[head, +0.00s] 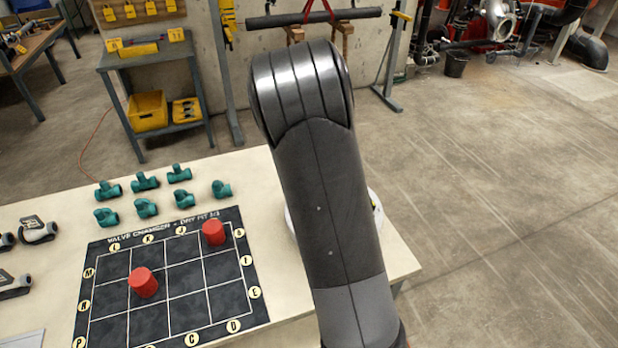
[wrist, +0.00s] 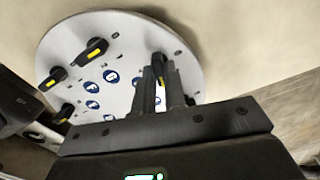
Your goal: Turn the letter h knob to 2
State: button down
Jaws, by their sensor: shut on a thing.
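A round pale plate (wrist: 140,40) in the wrist view carries several black knobs with yellow marks and several round blue labels. Other black knobs (wrist: 93,50) stand at the upper left and left edge. In the head view my arm hides nearly all of the plate, with only its pale rim (head: 376,222) showing.
The plate stands on the right part of a pale table (head: 270,180). A dark lettered grid board (head: 185,290) with two red cylinders (head: 144,282) lies left of my arm. Several green pipe fittings (head: 146,208) stand behind it. Open floor (head: 500,200) lies to the right.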

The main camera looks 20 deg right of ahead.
jog(key=shift+m, duration=1.4)
jog(key=c, duration=1.5)
grip_release()
jog(key=shift+r, duration=0.1)
notch_tip(320, 180, up, 11)
jog(key=shift+f, duration=0.15)
